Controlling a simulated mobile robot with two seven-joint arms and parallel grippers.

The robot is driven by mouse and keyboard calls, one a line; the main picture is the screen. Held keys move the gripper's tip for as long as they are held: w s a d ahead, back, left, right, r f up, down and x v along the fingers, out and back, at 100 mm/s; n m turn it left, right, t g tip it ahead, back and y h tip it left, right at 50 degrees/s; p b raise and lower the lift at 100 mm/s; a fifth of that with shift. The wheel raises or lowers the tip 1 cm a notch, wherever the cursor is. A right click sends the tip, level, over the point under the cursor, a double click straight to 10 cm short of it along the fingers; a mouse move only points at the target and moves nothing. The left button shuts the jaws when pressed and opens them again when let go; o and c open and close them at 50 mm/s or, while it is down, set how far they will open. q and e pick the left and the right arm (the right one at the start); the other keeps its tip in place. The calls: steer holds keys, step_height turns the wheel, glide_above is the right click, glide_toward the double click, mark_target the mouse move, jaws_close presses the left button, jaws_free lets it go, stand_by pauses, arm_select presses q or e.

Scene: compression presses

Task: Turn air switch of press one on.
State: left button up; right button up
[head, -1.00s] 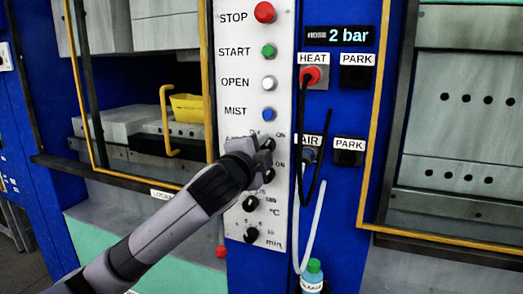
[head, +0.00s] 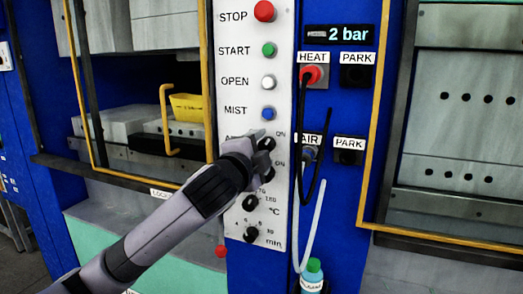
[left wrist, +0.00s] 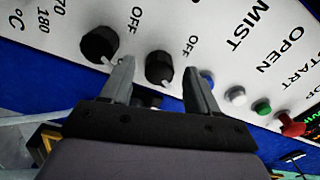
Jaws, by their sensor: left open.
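The white control panel (head: 230,65) of the press has two black rotary switches below the blue MIST button. The upper switch (head: 267,144), beside a label partly hidden by my gripper, looks like the air switch. It also shows in the left wrist view (left wrist: 158,65), with OFF lettering beside it. My left gripper (head: 261,149) is open at this switch; in the left wrist view its fingers (left wrist: 160,85) stand on either side of the switch, with a gap visible. Whether they touch it I cannot tell. The lower switch (left wrist: 100,45) lies outside the fingers. My right gripper is not in view.
Above are the red STOP (head: 264,11), green START (head: 269,51), white OPEN (head: 268,82) and blue MIST (head: 268,113) buttons. Temperature (head: 250,203) and minute (head: 250,235) knobs sit below. Black and white hoses (head: 313,225) hang just right of the panel.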

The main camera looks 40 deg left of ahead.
arm_select(q)
steer(key=b+v, duration=0.1)
steer(key=v, duration=0.5)
stand_by(0.5)
